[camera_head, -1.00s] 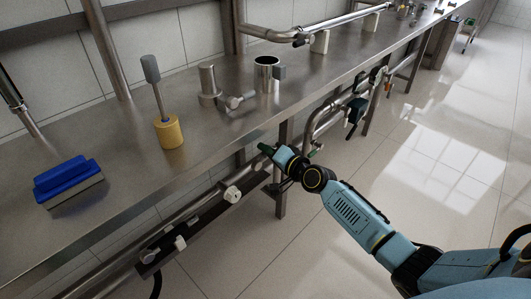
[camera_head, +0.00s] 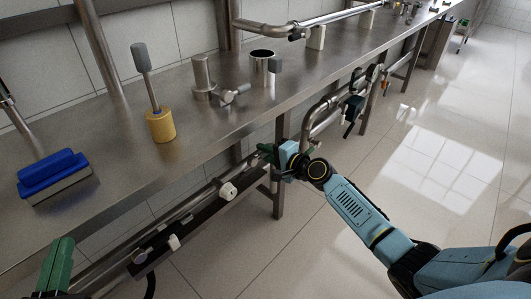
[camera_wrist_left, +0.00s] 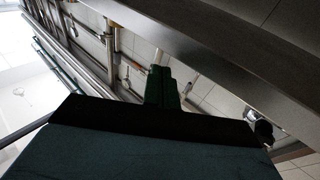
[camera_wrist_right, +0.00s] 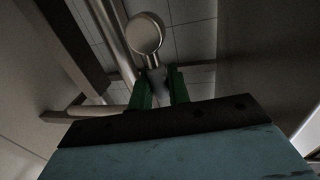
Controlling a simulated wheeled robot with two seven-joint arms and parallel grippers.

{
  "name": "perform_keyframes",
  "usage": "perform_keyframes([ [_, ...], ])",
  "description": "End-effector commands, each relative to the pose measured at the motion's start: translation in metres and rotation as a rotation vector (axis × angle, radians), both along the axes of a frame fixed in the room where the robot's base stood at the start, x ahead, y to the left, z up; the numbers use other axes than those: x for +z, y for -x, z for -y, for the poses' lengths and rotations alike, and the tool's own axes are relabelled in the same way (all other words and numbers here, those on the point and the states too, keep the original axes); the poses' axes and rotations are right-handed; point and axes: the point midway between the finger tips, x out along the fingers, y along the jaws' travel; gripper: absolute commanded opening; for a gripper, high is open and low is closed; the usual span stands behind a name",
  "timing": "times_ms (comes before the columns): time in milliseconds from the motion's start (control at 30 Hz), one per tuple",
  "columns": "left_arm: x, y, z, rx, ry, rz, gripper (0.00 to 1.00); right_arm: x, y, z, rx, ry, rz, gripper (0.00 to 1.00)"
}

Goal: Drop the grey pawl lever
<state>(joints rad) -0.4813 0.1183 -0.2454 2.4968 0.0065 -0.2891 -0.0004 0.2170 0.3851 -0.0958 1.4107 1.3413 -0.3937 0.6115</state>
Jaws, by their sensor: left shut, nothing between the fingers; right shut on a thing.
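My right gripper (camera_head: 266,152) is at the front edge of the steel counter, beside the table leg and near the pipework. In the right wrist view its green fingers (camera_wrist_right: 160,88) are shut on a small grey piece (camera_wrist_right: 157,76), probably the grey pawl lever. A pale round disc (camera_wrist_right: 146,33) shows just beyond the fingertips; I cannot tell whether it is part of the same piece. In the head view the held piece is too small to make out. My left gripper (camera_head: 60,262) is shut and empty at the lower left, in front of the counter; its closed fingers (camera_wrist_left: 161,88) fill the left wrist view's middle.
The steel counter (camera_head: 110,205) carries a blue brush (camera_head: 52,172), a yellow-based tool (camera_head: 160,125), a steel post (camera_head: 203,75) and a steel cup (camera_head: 263,65). Below its edge runs a rail with white knobs (camera_head: 228,190). The tiled floor (camera_head: 440,150) at the right is clear.

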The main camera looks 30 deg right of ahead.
Motion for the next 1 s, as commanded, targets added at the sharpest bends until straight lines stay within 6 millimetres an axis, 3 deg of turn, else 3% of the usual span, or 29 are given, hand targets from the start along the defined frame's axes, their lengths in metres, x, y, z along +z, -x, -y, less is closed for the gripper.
perform_keyframes([
  [333, 0.000, 0.000, 0.000, 0.000, 0.001, 0.002, 0.00, -0.002, 0.001, -0.001, 0.002, -0.005, -0.005, 0.00],
  [367, 0.000, 0.000, 0.000, 0.000, 0.001, 0.002, 0.00, -0.002, 0.001, -0.001, 0.001, -0.005, -0.005, 0.22],
  [500, 0.000, 0.000, 0.000, 0.000, 0.000, 0.001, 0.00, -0.001, 0.000, -0.001, 0.001, -0.004, -0.004, 0.37],
  [867, -0.001, 0.000, 0.000, 0.001, -0.004, -0.015, 0.00, 0.000, 0.004, 0.001, 0.000, -0.002, -0.003, 0.37],
  [1000, -0.019, -0.001, -0.004, 0.008, -0.037, -0.122, 0.00, 0.003, 0.016, 0.006, 0.000, -0.002, -0.004, 0.37],
])
